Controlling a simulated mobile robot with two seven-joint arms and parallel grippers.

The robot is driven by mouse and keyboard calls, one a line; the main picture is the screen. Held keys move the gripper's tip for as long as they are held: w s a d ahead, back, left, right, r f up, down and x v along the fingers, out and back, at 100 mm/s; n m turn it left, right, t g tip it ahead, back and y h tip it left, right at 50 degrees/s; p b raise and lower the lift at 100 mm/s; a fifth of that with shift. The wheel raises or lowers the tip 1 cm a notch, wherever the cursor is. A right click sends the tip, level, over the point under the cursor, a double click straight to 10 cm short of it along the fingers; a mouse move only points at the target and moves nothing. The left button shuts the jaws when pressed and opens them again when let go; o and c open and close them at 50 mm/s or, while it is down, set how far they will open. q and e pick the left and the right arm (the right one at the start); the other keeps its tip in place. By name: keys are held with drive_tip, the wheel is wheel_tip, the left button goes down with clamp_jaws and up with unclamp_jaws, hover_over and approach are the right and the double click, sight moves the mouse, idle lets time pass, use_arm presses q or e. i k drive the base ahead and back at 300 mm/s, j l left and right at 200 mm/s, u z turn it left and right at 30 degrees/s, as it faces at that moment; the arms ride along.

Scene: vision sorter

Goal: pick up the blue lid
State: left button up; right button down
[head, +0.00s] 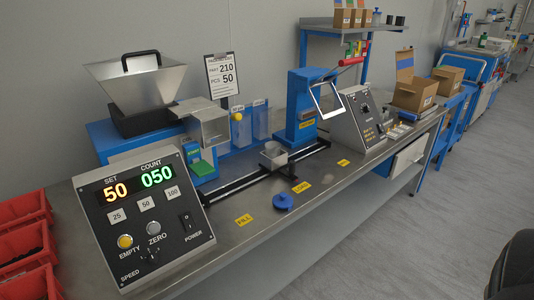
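The blue lid (283,201) lies on the grey metal bench top near its front edge. It is a round disc with a raised knob in the middle. It sits between the yellow FILL label (243,220) and another yellow label (301,187), in front of the dark rail. Nothing touches it from above. Neither of my grippers shows in the head view.
A control panel (140,215) reading 50 and 050 stands at the left. A small grey cup (273,156) sits on the rail (250,178) behind the lid. A blue press (303,110) stands farther back. The bench front around the lid is clear.

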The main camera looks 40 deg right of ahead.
sight(281, 201)
drive_tip(key=z, duration=1.25)
